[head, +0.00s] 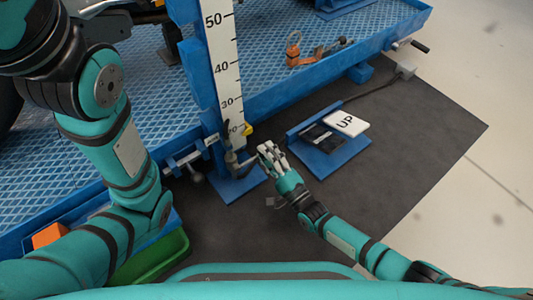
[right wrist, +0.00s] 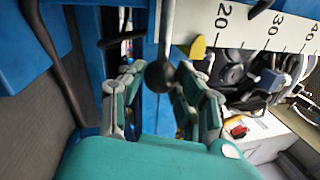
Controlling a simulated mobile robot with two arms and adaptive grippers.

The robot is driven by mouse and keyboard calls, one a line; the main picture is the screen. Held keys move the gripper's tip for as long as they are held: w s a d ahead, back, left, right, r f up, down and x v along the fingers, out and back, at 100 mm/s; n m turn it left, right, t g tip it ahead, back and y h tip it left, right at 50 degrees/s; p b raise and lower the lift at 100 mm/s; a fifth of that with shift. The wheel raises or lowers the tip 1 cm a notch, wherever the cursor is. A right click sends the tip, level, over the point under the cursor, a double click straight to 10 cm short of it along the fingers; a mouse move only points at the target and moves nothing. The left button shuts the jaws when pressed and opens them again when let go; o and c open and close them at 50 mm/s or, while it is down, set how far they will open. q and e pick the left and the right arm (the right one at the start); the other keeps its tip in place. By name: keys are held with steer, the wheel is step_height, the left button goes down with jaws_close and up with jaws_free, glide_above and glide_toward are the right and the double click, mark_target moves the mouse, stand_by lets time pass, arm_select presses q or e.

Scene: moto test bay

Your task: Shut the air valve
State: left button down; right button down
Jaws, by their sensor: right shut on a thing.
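The air valve lever shows as a grey rod with a dark ball knob (right wrist: 158,75) in the right wrist view. In the head view the lever (head: 236,160) is at the foot of the post with the white scale, partly hidden. My right gripper (head: 267,153) is just right of the post in the head view. In the right wrist view its fingers (right wrist: 155,92) are on both sides of the knob, shut on it. My left arm crosses the left of the head view; its gripper is out of frame.
A pedal plate marked UP (head: 346,123) lies to the right. A green tray (head: 150,262) is at lower left.

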steer(key=c, duration=1.1)
jaws_free()
steer(key=shift+s+a+f, duration=0.15)
steer(key=shift+o, duration=0.9)
steer(key=v, duration=1.2)
